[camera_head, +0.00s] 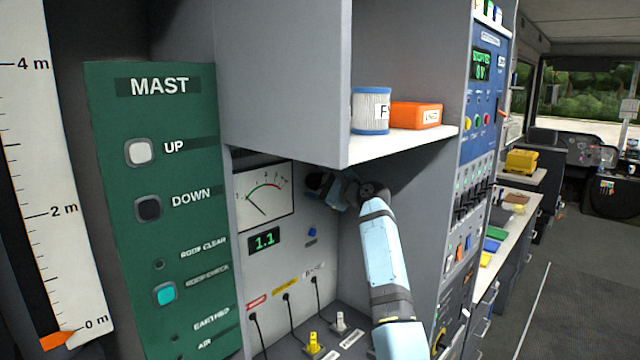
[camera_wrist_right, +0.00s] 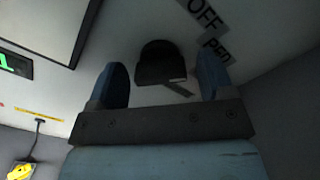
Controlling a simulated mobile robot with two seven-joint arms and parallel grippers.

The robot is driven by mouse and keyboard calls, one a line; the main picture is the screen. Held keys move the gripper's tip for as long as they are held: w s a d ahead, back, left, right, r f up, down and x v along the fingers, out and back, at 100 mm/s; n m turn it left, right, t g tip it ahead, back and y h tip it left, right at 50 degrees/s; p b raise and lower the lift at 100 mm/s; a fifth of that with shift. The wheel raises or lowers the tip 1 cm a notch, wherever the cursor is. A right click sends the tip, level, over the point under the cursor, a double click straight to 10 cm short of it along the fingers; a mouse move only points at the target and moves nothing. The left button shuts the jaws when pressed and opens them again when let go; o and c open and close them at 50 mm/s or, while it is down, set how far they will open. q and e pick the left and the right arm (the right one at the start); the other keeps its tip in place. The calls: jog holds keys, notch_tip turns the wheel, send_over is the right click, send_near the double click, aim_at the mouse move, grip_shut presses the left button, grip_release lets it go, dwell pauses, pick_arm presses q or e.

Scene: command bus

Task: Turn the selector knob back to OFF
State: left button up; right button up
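The selector knob (camera_wrist_right: 160,62) is black and sits on the pale panel in the right wrist view. An OFF label (camera_wrist_right: 204,13) and a second, partly hidden label (camera_wrist_right: 215,48) lie to its upper right. A small light mark shows at its lower right edge, facing away from OFF. My right gripper (camera_wrist_right: 162,72) is open, one finger on each side of the knob, with visible gaps. In the head view my right gripper (camera_head: 338,188) is under the shelf, beside the meter; the knob is hard to make out there. My left gripper is not in view.
A shelf (camera_head: 405,147) with a blue-white tin (camera_head: 371,111) and an orange box (camera_head: 416,115) overhangs my right arm. A side wall stands close on the right. Plugged cables (camera_head: 288,318) hang below. The green MAST panel (camera_head: 160,230) is at left.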

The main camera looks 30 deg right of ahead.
jog(key=c, duration=0.8)
jog(key=shift+n, duration=0.4)
jog(key=n, duration=0.2)
jog(key=shift+n, duration=0.4)
jog(key=shift+n+b, duration=0.4)
jog(key=shift+n, duration=1.8)
jog(key=o, duration=0.9)
